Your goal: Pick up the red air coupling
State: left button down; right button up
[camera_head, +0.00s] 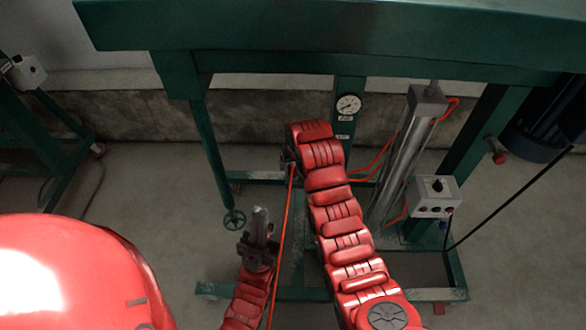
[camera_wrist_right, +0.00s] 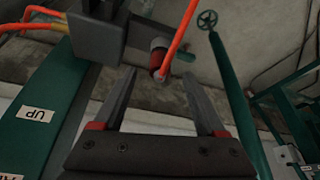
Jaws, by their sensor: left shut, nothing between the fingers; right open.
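The red air coupling (camera_wrist_right: 158,60) shows in the right wrist view as a short red cylinder with a grey collar, with an orange hose at its near end. It lies between and just beyond the fingertips of my right gripper (camera_wrist_right: 158,76), which is open; I see no contact. In the head view my right arm hides most of that gripper, and I cannot make out the coupling there. My left gripper (camera_head: 259,225) is shut and empty, pointing up, left of the right arm and beside the orange hose (camera_head: 281,240).
A green steel frame (camera_head: 215,170) surrounds the work area, with a gauge (camera_head: 348,105), a grey cylinder (camera_head: 405,155) and a control box (camera_head: 436,197). In the wrist view a dark block (camera_wrist_right: 95,35) sits close beside the left finger. A green handwheel (camera_wrist_right: 207,19) is at upper right.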

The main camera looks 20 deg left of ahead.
aim_at(293, 165)
jog(key=shift+p+x, duration=0.65)
jog(key=shift+x, duration=1.65)
jog(key=shift+a, duration=0.1)
grip_shut()
